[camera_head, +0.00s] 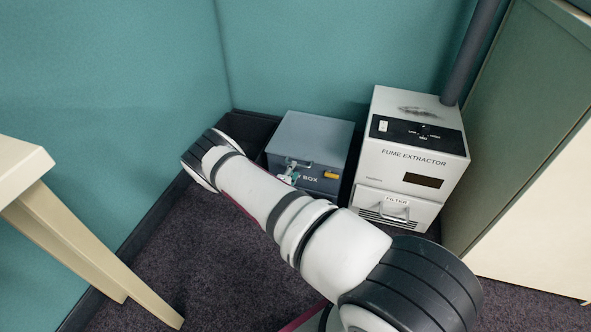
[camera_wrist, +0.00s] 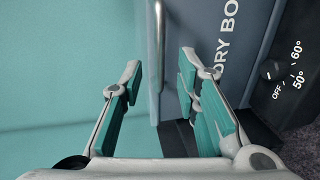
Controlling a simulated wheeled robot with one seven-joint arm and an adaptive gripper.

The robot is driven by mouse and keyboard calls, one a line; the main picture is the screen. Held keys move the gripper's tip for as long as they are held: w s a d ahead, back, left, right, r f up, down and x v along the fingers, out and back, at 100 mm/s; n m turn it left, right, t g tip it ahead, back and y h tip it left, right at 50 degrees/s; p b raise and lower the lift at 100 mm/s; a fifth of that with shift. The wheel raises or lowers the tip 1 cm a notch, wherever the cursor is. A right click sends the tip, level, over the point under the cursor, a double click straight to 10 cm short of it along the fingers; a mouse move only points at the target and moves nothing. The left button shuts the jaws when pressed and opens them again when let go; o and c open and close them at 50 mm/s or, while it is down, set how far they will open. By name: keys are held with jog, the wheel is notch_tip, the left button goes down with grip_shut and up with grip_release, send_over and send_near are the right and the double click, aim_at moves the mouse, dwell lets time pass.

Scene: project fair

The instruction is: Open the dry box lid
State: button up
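The dry box (camera_head: 325,140) is a grey-blue box standing on the floor in the corner, and its lid (camera_head: 318,128) looks shut. Its front carries a lettered label, partly covered by my gripper (camera_head: 291,175). In the wrist view my gripper (camera_wrist: 160,72) is open, with teal pads on both fingers. A metal handle bar (camera_wrist: 157,40) reaches in between the fingertips, with gaps visible on both sides. The front of the dry box (camera_wrist: 205,25) with its lettering lies to the right of the bar, beside the right finger. My arm hides part of the box's left side in the head view.
A white fume extractor (camera_head: 410,160) stands close to the right of the box. A pale cabinet (camera_head: 540,200) is at far right, and a cream table (camera_head: 25,165) at left. Teal walls (camera_head: 120,70) close in behind. A dark panel with a dial (camera_wrist: 272,70) is on the box.

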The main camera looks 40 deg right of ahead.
jog(key=shift+b+x, duration=0.85)
jog(key=shift+x, duration=1.55)
grip_shut()
